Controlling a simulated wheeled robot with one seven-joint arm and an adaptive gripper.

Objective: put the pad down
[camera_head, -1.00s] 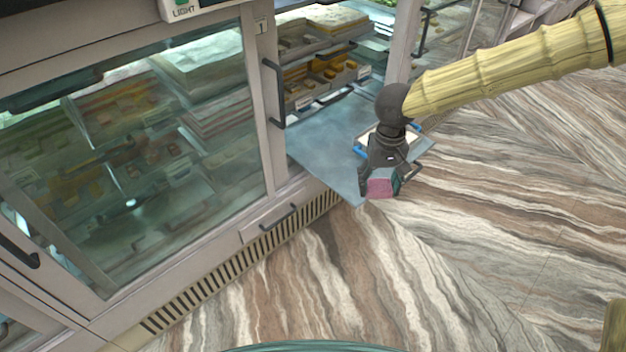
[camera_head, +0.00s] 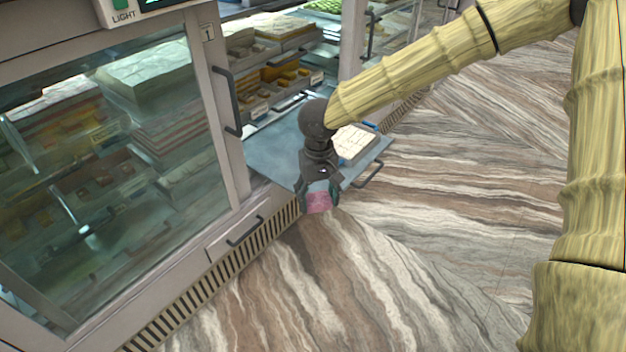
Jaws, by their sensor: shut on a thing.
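My gripper (camera_head: 320,194) is shut on a pink pad (camera_head: 318,203), which shows between its fingertips. The gripper points down, and the pad is in front of the near edge of a blue-grey shelf or lowered flap (camera_head: 274,152), with the patterned floor behind it in the picture. I cannot tell how high the pad is above the floor. The wrist and fingers hide part of the pad and part of the flap.
A tray of white pieces (camera_head: 356,142) lies on the flap, right of my wrist. A glass display case (camera_head: 110,160) with sweets fills the left, with dark handles (camera_head: 226,102) and a slotted vent (camera_head: 215,285) below. The marbled floor (camera_head: 420,260) is clear at centre and right.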

